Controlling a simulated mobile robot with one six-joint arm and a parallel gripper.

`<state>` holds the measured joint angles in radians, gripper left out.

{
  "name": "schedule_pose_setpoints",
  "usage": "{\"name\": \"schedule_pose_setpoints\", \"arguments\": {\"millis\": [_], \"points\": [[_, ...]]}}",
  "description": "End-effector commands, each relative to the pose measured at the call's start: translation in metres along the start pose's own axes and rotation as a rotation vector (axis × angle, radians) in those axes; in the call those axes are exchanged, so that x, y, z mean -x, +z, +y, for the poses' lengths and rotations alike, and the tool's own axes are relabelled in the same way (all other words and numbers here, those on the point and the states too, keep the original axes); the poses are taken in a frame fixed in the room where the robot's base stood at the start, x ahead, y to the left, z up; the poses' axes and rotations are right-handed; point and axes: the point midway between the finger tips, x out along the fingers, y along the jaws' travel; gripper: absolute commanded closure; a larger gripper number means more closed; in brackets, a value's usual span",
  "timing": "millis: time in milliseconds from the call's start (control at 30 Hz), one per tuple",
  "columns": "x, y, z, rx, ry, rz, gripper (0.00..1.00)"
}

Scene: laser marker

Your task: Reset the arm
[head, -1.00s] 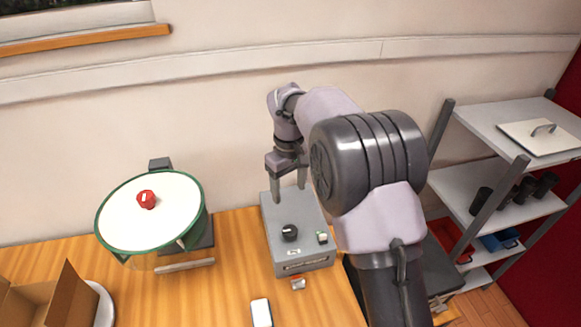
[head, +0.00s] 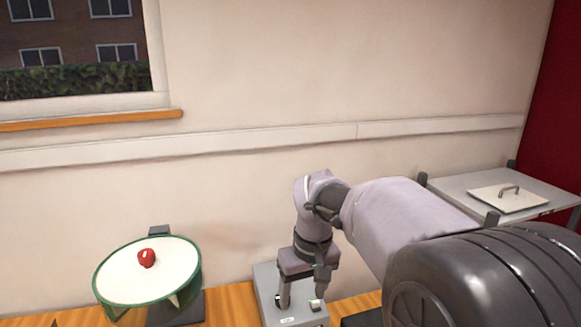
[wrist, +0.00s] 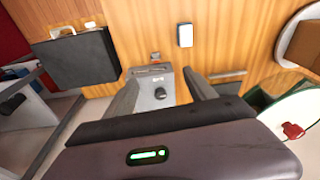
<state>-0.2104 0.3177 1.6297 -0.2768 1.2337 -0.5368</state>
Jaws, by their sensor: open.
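My gripper (head: 303,290) is open and empty, pointing down over the grey control box (head: 268,285) on the wooden table. In the wrist view my gripper's two fingers (wrist: 162,100) show spread apart, with the grey box (wrist: 155,85) and its black knob between and beyond them. My arm reaches in from the lower right of the head view and bends down at the wrist. The front of the box is cut off by the bottom edge of the head view.
A round white disc with green rim (head: 150,285) and red knob (head: 146,258) stands left of the box. A shelf (head: 460,186) holding a white lid (head: 508,198) is at right. The wrist view shows a black case (wrist: 75,60) and a white phone-like object (wrist: 185,35).

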Motion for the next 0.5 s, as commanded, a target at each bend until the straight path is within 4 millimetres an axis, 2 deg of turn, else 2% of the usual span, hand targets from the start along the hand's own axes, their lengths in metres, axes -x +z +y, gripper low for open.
{"name": "schedule_pose_setpoints", "arguments": {"millis": [167,233,300,400,500], "points": [[0.009,0.072,0.005,-0.199,-0.013,0.109,0.36],[0.006,0.113,0.004,-0.306,-0.023,0.168,0.36],[-0.007,0.161,0.000,-0.429,-0.038,0.234,0.36],[-0.034,0.220,-0.008,-0.588,-0.062,0.318,0.36],[-0.055,0.254,-0.015,-0.690,-0.082,0.371,0.36]]}}
